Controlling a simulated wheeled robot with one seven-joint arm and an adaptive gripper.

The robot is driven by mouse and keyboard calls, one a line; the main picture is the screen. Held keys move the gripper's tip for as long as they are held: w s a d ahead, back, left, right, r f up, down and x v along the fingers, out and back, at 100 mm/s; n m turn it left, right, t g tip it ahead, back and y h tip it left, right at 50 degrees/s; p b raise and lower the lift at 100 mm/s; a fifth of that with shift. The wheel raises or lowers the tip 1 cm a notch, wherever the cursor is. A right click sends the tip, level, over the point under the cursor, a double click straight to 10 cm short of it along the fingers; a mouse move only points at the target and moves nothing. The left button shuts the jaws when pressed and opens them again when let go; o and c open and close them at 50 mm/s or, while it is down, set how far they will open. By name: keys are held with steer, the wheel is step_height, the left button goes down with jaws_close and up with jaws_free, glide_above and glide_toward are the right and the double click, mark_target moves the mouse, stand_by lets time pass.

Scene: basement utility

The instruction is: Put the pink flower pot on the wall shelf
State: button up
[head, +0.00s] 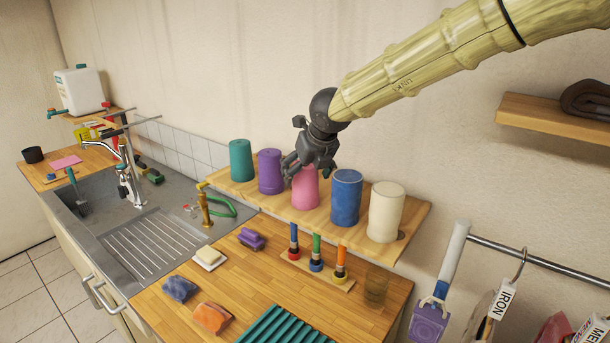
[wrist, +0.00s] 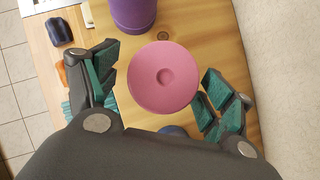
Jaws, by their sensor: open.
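The pink flower pot (head: 305,190) stands on a wooden ledge against the wall, between a purple pot (head: 270,172) and a blue pot (head: 346,198). In the wrist view its round pink top (wrist: 163,78), with a small central dimple, lies between my fingers. My gripper (head: 302,170) is open and points down right over the pink pot, hiding part of its top. In the wrist view the fingers (wrist: 160,80) are spread either side of it, with gaps showing. The wooden wall shelf (head: 540,117) is high at the right.
A dark rolled cloth (head: 588,99) lies on the right of the wall shelf; its left part is bare. Teal (head: 241,160) and cream (head: 385,212) pots share the ledge (head: 325,222). Below are a counter (head: 225,305) with sponges, and a sink (head: 150,240) at left.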

steer(key=b+v, duration=0.2)
steer(key=v, duration=0.9)
steer(key=shift+b, duration=0.35)
